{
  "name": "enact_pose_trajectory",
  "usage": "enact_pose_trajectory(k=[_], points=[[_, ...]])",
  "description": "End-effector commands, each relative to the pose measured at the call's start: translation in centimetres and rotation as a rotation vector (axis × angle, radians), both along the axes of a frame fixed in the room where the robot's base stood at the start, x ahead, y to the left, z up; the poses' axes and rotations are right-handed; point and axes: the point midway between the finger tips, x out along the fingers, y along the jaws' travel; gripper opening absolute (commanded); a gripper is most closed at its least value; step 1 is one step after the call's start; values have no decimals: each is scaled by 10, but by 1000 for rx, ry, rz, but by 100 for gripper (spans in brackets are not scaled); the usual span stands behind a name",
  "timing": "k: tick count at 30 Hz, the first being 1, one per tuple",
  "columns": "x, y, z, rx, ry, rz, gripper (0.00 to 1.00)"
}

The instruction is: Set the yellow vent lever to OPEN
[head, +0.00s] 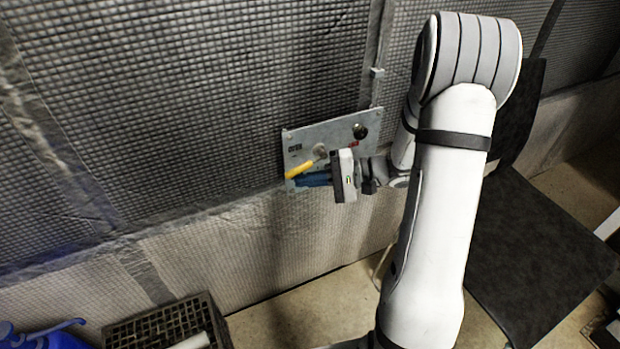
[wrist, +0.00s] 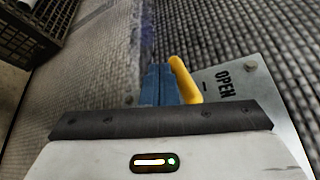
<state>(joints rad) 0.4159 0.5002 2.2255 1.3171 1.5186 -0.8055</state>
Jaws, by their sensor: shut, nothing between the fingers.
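The yellow vent lever (head: 300,170) is on a grey metal plate (head: 308,137) on the wall. In the head view it points down and to the left from its pivot. My gripper (head: 300,181) has blue fingers and is just below the lever, shut with nothing between the fingers. In the wrist view the blue fingers (wrist: 158,84) are close beside the yellow lever (wrist: 183,78); I cannot tell whether they touch. The word OPEN (wrist: 223,83) is printed on the plate to the right of the lever there. Part of the plate is hidden by my gripper.
The plate also carries a dark round knob (head: 360,131) at its upper right. A black crate (head: 160,325) stands on the floor at lower left, beside a blue object (head: 45,338). A dark flat panel (head: 540,260) is at the right. The wall is quilted.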

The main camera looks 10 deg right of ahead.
Motion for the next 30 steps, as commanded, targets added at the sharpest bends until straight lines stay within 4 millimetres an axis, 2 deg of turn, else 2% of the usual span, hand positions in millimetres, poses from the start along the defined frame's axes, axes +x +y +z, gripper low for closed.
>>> enact_pose_trajectory(k=[8,10,15,21,30], points=[[-13,-13,-40,0,1,0,0],[-16,-31,-37,1,4,-6,0],[-25,-66,-52,2,3,-6,0],[-32,-93,-65,0,1,-3,0],[-34,-102,-71,0,0,0,0]])
